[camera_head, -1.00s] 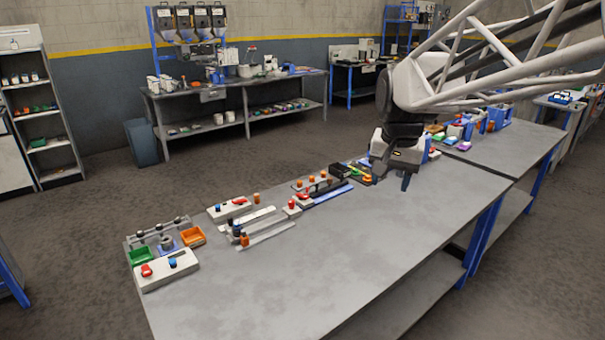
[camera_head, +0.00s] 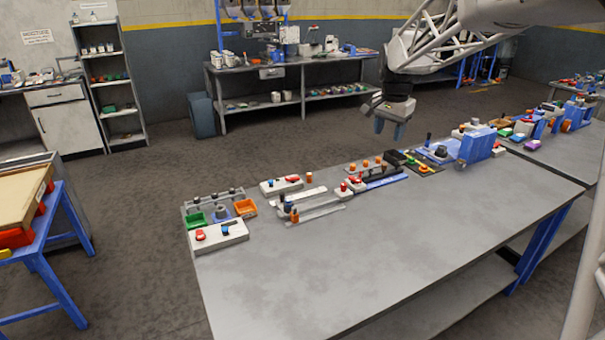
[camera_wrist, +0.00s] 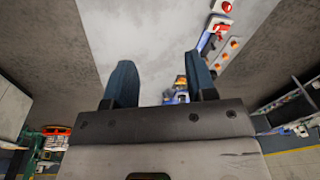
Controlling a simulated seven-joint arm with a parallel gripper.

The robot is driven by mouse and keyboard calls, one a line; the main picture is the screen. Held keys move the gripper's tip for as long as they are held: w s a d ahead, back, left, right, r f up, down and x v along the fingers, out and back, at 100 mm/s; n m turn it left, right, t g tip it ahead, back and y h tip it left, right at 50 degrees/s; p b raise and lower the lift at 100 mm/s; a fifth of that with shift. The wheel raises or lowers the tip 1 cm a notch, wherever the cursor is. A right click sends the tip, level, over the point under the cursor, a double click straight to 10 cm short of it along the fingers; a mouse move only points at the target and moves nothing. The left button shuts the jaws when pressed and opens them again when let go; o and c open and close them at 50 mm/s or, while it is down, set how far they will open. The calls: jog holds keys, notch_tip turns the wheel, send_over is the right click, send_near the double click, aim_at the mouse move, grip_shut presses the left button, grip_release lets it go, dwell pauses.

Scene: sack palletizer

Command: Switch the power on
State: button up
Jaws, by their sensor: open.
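A white control box (camera_head: 218,236) with a red knob (camera_head: 200,235) and a blue knob (camera_head: 225,230) sits at the bench's near left corner. A second white box (camera_head: 281,185) with blue and red controls lies behind it. A small box with red buttons (camera_head: 344,191) stands further right. I cannot tell which control is the power switch. My gripper (camera_head: 388,130) is open and empty, held above the bench's back edge, apart from all of them. In the wrist view its two fingers (camera_wrist: 160,65) are spread, and a strip with red and orange buttons (camera_wrist: 222,45) shows beyond the right finger.
Green (camera_head: 194,219) and orange (camera_head: 245,207) trays stand behind the first box. Several small parts and a blue fixture (camera_head: 477,145) line the bench's back edge. The bench's front surface (camera_head: 400,240) is clear. A blue-framed stand (camera_head: 45,250) is at the left.

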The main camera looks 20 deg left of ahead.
jog(key=w+a+f+m, duration=0.1)
jog(key=w+a+f, duration=0.4)
jog(key=w+a, duration=0.4)
jog(key=m+g, duration=0.1)
jog(key=m, duration=0.2)
send_over(294, 178)
jog(key=f, duration=2.1)
jog(key=shift+w+d, duration=0.1)
jog(key=shift+d, duration=0.1)
jog(key=shift+a+f, duration=0.3)
jog(key=shift+f, duration=0.15)
jog(key=shift+f, duration=3.8)
